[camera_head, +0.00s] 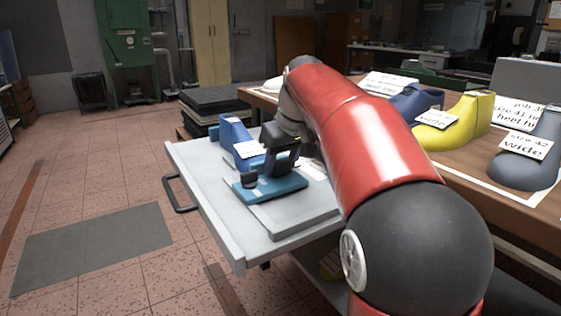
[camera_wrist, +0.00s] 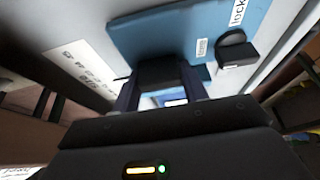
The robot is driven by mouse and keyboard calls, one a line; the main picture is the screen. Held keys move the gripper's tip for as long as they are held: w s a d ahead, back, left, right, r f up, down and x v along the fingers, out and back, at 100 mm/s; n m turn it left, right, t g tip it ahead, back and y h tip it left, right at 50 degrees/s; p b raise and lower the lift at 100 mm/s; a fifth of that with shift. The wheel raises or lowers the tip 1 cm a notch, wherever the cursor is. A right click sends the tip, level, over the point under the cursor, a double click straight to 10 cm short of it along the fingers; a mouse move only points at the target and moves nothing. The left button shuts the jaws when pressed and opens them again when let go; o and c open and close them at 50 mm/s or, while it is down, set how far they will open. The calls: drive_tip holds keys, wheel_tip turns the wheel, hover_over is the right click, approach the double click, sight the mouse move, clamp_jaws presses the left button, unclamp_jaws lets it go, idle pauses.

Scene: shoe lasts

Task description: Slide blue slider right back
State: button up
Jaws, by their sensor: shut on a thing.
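The blue slider (camera_head: 268,188) is a flat blue block with dark knobs, lying on a grey plate on the cart top. In the wrist view it is the blue panel (camera_wrist: 180,35) with a "lock" label and a black knob at its right. My gripper (camera_head: 270,165) reaches down over the slider from behind. In the wrist view my gripper (camera_wrist: 165,85) has its fingers closed around a dark upright piece at the slider's edge. The exact contact is partly hidden by the fingers.
The grey cart top (camera_head: 205,190) has a dark handle (camera_head: 180,193) at its left. A blue shoe last (camera_head: 238,138) stands behind my gripper. A wooden table at the right holds a yellow last (camera_head: 455,125) and a grey last (camera_head: 530,160) with labels. Open floor lies left.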

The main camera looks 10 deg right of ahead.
drive_tip(key=s+d, duration=0.1)
drive_tip(key=s, duration=0.1)
drive_tip(key=s+d+b, duration=0.1)
drive_tip(key=s, duration=0.2)
drive_tip(key=s+b, duration=0.1)
drive_tip(key=s, duration=0.2)
drive_tip(key=shift+s+d, duration=0.1)
drive_tip(key=shift+d, duration=0.3)
drive_tip(key=o, duration=1.4)
drive_tip(key=shift+s, duration=0.1)
drive_tip(key=p+v, duration=0.1)
drive_tip(key=v, duration=0.7)
drive_tip(key=shift+f, duration=0.1)
